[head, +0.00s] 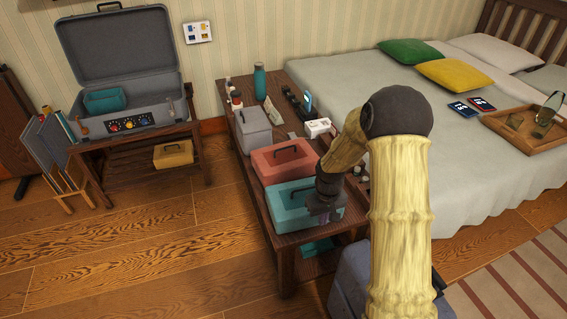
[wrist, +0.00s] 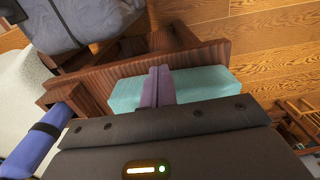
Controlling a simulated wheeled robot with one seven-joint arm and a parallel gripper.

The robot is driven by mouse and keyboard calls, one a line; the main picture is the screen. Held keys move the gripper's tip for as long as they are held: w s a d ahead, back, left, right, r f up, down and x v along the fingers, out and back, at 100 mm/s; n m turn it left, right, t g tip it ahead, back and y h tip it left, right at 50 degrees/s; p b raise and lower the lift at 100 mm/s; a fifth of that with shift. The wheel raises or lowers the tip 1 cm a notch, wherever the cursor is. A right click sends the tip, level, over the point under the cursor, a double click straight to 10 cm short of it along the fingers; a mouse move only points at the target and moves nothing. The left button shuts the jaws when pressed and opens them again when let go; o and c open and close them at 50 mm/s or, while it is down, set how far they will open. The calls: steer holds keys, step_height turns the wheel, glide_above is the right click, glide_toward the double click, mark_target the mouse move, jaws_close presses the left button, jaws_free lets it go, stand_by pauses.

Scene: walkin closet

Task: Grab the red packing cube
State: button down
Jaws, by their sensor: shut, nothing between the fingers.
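The red packing cube (head: 281,163), a salmon-red box with a dark top handle, sits on the low wooden bench in the head view, between a grey cube and a teal cube. My gripper (head: 324,214) is over the right side of the teal cube (head: 290,209), nearer the front than the red one. In the wrist view my gripper's purple fingers (wrist: 160,72) are together with nothing between them, in front of the teal cube (wrist: 206,84). Whether they touch it is unclear. The red cube is not visible in the wrist view.
The grey cube (head: 251,129) stands behind the red cube on the bench (head: 280,246). Bottles, a small white box (head: 317,127) and other items crowd the bench's back and right. The bed (head: 470,150) is to the right. Wooden floor (head: 150,250) is clear to the left.

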steer(key=c, duration=2.1)
jaws_free()
steer(key=o, duration=0.4)
steer(key=shift+s+d+r, duration=0.1)
steer(key=shift+o, duration=1.2)
steer(key=shift+s+r, duration=0.15)
steer(key=shift+r, duration=0.2)
steer(key=s+d+r+m+t, duration=0.2)
steer(key=s+r+m, duration=0.1)
steer(key=s+r, duration=1.1)
steer(key=s, duration=0.3)
steer(key=shift+s+r+m+t, duration=0.2)
steer(key=shift+r+m+t, duration=0.1)
steer(key=shift+r, duration=0.1)
steer(key=shift+a, duration=0.1)
